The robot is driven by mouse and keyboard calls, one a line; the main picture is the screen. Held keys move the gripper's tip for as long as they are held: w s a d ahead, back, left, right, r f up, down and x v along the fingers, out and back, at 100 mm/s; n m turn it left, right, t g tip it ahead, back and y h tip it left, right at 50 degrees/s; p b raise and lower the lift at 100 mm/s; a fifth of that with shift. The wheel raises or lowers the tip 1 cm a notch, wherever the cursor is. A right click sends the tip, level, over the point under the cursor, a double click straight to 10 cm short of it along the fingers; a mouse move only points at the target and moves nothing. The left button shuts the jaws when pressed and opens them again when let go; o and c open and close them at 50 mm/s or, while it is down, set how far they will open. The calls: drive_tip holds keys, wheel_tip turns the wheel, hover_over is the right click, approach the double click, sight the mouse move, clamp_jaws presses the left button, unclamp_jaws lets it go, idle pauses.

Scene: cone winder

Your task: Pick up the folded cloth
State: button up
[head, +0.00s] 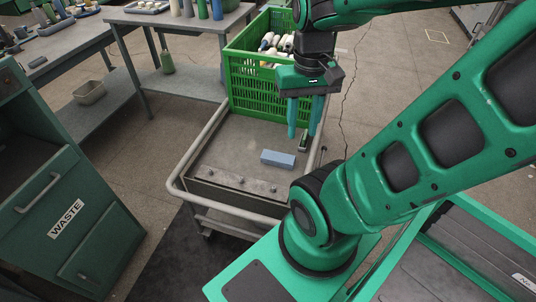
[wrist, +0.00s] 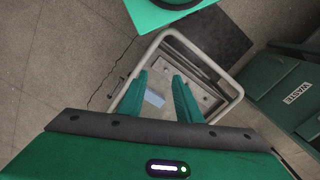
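The folded cloth (head: 278,158) is a flat light-blue block lying on the grey top of a cart (head: 225,150). In the wrist view the cloth (wrist: 154,98) shows between my fingers, nearer the left one. My gripper (head: 304,134) points down above the cart, with its two green fingers apart and nothing between them. In the head view the fingertips appear above and to the right of the cloth, not touching it. The gripper (wrist: 160,77) also shows open in the wrist view.
A green crate (head: 242,82) of cones stands at the cart's far end, close behind my gripper. A rail (head: 190,165) rims the cart. A waste cabinet (head: 65,215) stands left, benches (head: 75,42) behind.

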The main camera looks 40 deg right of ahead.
drive_tip(key=shift+w+d, duration=0.2)
drive_tip(key=o, duration=1)
drive_tip(key=shift+s+d+r, duration=0.1)
drive_tip(key=shift+s+r, duration=0.15)
drive_tip(key=shift+s, duration=0.25)
drive_tip(key=shift+c, duration=0.2)
drive_tip(key=m, duration=2.3)
hover_over(279, 156)
wheel_tip(279, 156, down, 26)
drive_tip(key=f, duration=0.1)
drive_tip(key=shift+m, duration=0.3)
wheel_tip(279, 156, down, 5)
drive_tip(key=shift+w, duration=0.1)
drive_tip(key=shift+f, duration=2.65)
